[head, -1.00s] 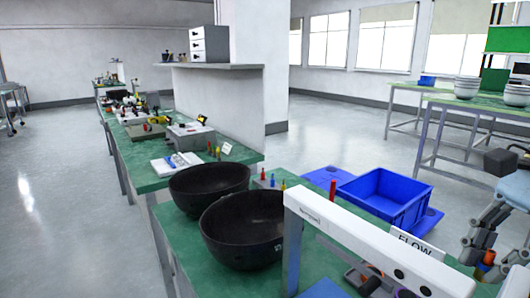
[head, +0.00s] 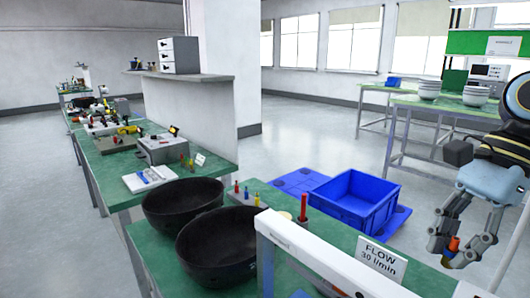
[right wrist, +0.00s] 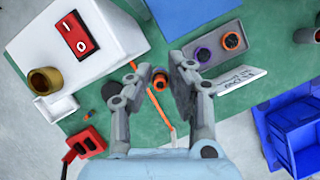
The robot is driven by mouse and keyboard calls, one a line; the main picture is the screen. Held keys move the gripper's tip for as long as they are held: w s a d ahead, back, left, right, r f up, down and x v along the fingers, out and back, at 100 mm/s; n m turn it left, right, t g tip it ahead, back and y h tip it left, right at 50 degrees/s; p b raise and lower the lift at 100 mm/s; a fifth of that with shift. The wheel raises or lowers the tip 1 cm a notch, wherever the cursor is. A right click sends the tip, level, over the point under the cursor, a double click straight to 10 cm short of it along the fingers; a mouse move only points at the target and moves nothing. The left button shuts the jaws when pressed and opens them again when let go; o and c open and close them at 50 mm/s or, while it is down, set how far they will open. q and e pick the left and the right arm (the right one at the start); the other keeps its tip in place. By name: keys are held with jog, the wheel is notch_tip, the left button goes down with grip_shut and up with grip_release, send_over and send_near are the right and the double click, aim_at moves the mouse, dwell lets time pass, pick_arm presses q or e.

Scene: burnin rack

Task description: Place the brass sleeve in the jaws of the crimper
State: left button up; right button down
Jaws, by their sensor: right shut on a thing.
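My right gripper (head: 458,250) is at the right of the head view, shut on a small orange-and-dark cylinder (head: 453,243). In the right wrist view the cylinder (right wrist: 159,80) shows end-on between the fingers, above the green bench. A brass-coloured hollow cylinder (right wrist: 45,80) shows at the left of the right wrist view, by a white machine (right wrist: 105,35) with a red switch. I cannot tell whether it is the brass sleeve. I cannot make out the crimper's jaws for certain. My left gripper is not in view.
Two black bowls (head: 182,205) stand on the green bench. A white frame (head: 305,262) and a FLOW sign (head: 382,258) are in front. A blue crate (head: 358,199) is behind. A grey block with purple and orange rings (right wrist: 215,45) is beside the gripper.

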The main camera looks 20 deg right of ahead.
notch_tip(320, 180, down, 9)
jog(key=b, duration=0.7)
notch_tip(320, 180, up, 15)
jog(key=p, duration=1.3)
jog(key=shift+w+f, duration=0.1)
jog(key=shift+w, duration=0.05)
notch_tip(320, 180, down, 15)
jog(key=b, duration=1.3)
notch_tip(320, 180, up, 14)
jog(key=p, duration=1.2)
jog(key=shift+p, duration=0.4)
jog(key=shift+f+b, duration=6.55)
jog(key=shift+f, duration=0.4)
jog(key=p, duration=1.4)
send_near(455, 238)
jog(key=a+f, duration=0.3)
jog(key=f, duration=0.1)
jog(key=shift+a+f, duration=0.2)
jog(key=shift+a, duration=0.15)
notch_tip(455, 238, down, 15)
jog(key=b, duration=1.4)
notch_tip(455, 238, up, 14)
jog(key=p, duration=1.3)
jog(key=shift+r, duration=0.2)
notch_tip(455, 238, down, 14)
jog(key=b, duration=1.2)
jog(key=shift+w+b, duration=0.15)
jog(key=shift+b, duration=0.25)
